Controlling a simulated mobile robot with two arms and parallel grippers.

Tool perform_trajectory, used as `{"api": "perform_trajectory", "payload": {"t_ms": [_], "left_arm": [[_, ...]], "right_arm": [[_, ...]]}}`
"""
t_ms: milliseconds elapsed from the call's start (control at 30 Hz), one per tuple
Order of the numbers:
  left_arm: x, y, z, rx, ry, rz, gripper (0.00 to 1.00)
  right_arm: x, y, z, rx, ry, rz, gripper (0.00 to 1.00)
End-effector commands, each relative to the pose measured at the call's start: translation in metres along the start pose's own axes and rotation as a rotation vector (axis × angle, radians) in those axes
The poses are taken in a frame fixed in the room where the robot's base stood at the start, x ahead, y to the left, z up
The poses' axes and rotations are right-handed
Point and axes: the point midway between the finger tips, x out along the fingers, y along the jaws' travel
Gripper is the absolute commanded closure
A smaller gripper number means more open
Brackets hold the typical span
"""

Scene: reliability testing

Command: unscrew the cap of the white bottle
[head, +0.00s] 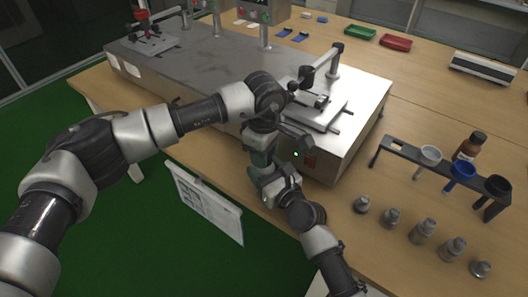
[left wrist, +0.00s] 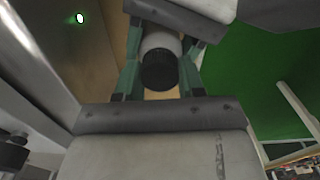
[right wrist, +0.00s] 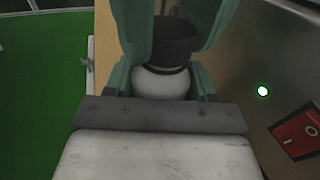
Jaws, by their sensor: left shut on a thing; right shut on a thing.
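The white bottle has a black cap. In the right wrist view the white body (right wrist: 162,83) sits below the black cap (right wrist: 174,38), and the cap is on the bottle. My right gripper (head: 267,176) is shut on the white body. My left gripper (head: 262,150) is shut on the cap, its green fingers on either side of it. In the left wrist view the black cap (left wrist: 159,72) is nearest the camera, with the white body (left wrist: 160,42) beyond it. In the head view the two grippers meet, one above the other, and hide the bottle.
A metal machine (head: 215,60) stands on the wooden table (head: 350,185) close behind the grippers; its red switch (right wrist: 302,130) is near. A black rack (head: 450,172) with cups, a brown bottle (head: 470,146) and several small metal weights (head: 422,230) are at right.

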Motion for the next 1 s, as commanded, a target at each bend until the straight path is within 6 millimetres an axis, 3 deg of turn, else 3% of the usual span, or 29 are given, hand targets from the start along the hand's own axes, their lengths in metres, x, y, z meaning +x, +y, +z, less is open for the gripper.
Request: {"api": "perform_trajectory", "payload": {"t_ms": [1000], "left_arm": [[-0.0013, 0.0004, -0.0001, -2.283, -0.002, 0.001, 0.90]], "right_arm": [[-0.0002, -0.0004, -0.0007, 0.000, 0.001, -0.001, 1.00]]}}
